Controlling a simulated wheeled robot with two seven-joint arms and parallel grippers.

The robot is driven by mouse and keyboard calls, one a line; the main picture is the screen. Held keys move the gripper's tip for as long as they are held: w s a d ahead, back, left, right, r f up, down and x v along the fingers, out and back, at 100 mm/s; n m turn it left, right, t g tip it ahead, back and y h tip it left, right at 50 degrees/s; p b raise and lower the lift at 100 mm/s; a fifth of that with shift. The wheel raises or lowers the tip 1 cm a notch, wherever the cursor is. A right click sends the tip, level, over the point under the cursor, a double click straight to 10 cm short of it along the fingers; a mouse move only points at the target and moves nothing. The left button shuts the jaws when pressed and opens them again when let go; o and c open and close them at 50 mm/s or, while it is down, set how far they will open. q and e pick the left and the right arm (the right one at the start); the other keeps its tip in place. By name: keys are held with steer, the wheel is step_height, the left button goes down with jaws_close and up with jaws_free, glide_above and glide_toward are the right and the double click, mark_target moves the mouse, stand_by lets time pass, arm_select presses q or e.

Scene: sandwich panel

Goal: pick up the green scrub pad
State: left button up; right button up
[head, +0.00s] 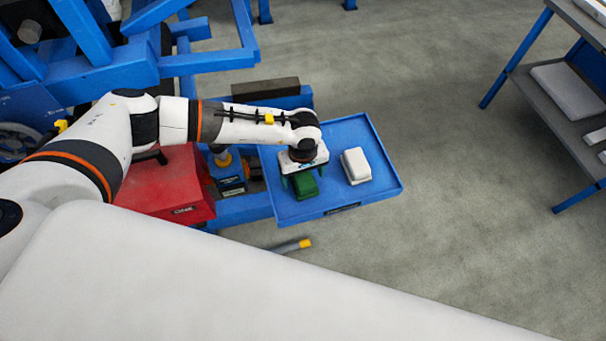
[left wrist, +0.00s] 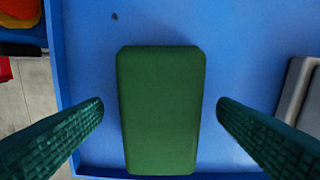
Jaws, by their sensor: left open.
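The green scrub pad (head: 306,187) lies on the blue tray (head: 384,187), near its left front side. In the left wrist view the pad (left wrist: 160,112) is upright in the picture, between the two fingers. My left gripper (head: 302,182) is over the pad, pointing down. In the left wrist view its fingers (left wrist: 160,112) are open, one on each side of the pad, with blue tray showing between each finger and the pad. My right gripper is not in view.
A white and grey block (head: 356,166) lies on the tray just right of the pad. A red box (head: 172,186) stands left of the tray. A blue shelf unit (head: 555,85) stands at the far right, with clear floor (head: 450,170) between.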

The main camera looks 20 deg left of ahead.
mark_target(303, 175)
arm_select(q)
steer(key=shift+f, duration=0.75)
steer(key=c, duration=1.1)
step_height(303, 175, up, 9)
steer(key=shift+r+b, duration=0.15)
steer(key=shift+b, duration=1.1)
steer(key=shift+r, duration=0.4)
